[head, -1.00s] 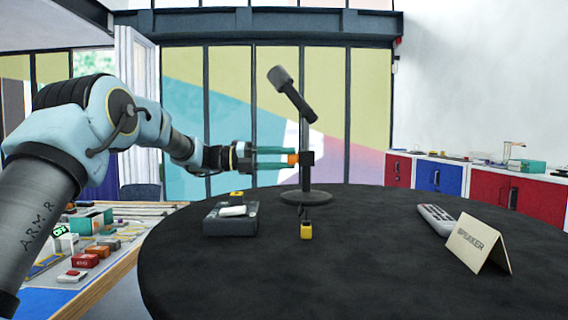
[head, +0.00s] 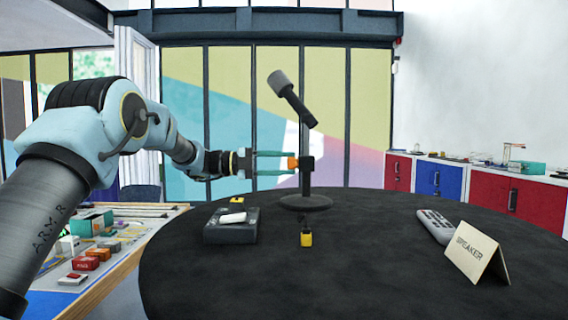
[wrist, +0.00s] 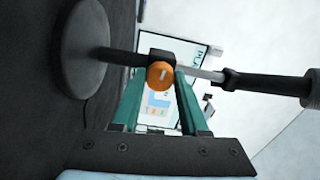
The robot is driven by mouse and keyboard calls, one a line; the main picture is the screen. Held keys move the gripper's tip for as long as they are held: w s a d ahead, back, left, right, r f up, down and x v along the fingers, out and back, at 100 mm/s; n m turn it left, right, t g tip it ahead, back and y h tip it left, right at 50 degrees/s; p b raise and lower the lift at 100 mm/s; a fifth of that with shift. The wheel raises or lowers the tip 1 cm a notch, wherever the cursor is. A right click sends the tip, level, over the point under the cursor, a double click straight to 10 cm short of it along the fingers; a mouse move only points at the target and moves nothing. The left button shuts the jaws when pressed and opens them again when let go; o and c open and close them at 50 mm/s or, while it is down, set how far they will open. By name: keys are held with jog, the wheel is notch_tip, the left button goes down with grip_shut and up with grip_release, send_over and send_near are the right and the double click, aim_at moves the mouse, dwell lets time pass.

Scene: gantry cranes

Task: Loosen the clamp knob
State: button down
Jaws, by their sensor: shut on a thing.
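The orange clamp knob (head: 293,162) sits on the left side of the black clamp block (head: 307,163) on the microphone stand. My gripper (head: 291,163) reaches in from the left with its teal fingers on either side of the knob, shut on it. In the wrist view the knob (wrist: 160,75) shows as an orange disc with a pale slot mark, between the two fingertips. The microphone (head: 281,85) tilts at the top of the stand, and its round base (head: 306,202) rests on the black table.
On the round black table (head: 330,270) are a dark box (head: 231,226) with a white item on top, a small yellow-and-black object (head: 306,239), a remote (head: 435,226) and a SPEAKER card (head: 478,252). The front middle of the table is clear.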

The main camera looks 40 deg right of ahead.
dwell(0.4)
jog(key=shift+c, duration=2.2)
grip_release()
jog(key=shift+a, duration=0.1)
jog(key=b+v, duration=0.3)
jog(key=v, duration=0.7)
jog(key=shift+w+a, duration=0.2)
jog(key=shift+w, duration=0.05)
jog(key=shift+w, duration=0.1)
